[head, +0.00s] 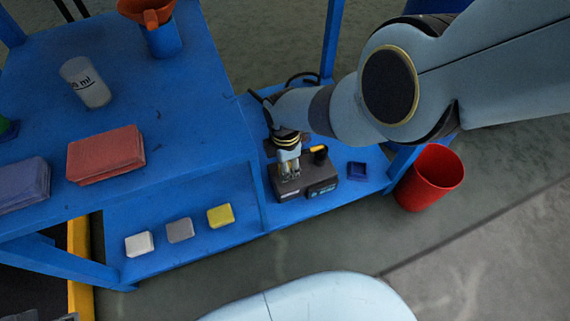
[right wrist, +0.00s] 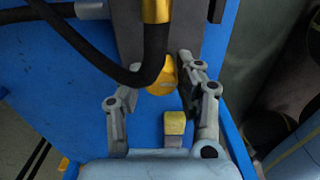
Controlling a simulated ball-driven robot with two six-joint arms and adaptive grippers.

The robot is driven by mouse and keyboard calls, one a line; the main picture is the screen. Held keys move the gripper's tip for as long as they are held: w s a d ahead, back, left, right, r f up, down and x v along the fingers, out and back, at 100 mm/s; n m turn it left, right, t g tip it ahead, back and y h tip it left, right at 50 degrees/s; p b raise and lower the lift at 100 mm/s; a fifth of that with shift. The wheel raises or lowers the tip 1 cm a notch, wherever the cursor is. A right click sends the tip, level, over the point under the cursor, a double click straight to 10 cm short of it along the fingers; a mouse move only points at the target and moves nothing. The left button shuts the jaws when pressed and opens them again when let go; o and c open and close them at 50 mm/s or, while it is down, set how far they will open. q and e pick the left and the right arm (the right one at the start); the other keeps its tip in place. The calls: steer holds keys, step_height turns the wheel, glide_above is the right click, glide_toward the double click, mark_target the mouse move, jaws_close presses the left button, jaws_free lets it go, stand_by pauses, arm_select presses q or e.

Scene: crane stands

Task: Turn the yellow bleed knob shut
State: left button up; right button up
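My right gripper (head: 289,172) points down over a dark box-like unit (head: 303,190) on the lower blue shelf. In the right wrist view, the right gripper (right wrist: 156,66) has its fingers spread on either side of a round yellow knob (right wrist: 162,75). The right-hand finger is very close to the knob; I cannot tell whether it touches. A black hose passes in front of the left finger and partly covers the knob's left side. A squarish yellow piece (right wrist: 174,123) is nearer the gripper's palm. A small yellow part (head: 319,149) shows beside the gripper in the head view. My left gripper is out of view.
White, grey and yellow (head: 221,215) blocks lie to the left on the shelf. A blue post (head: 333,40) rises behind.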

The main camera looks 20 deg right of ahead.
steer(key=o, duration=0.4)
steer(key=shift+r, duration=0.15)
steer(key=shift+r, duration=3.55)
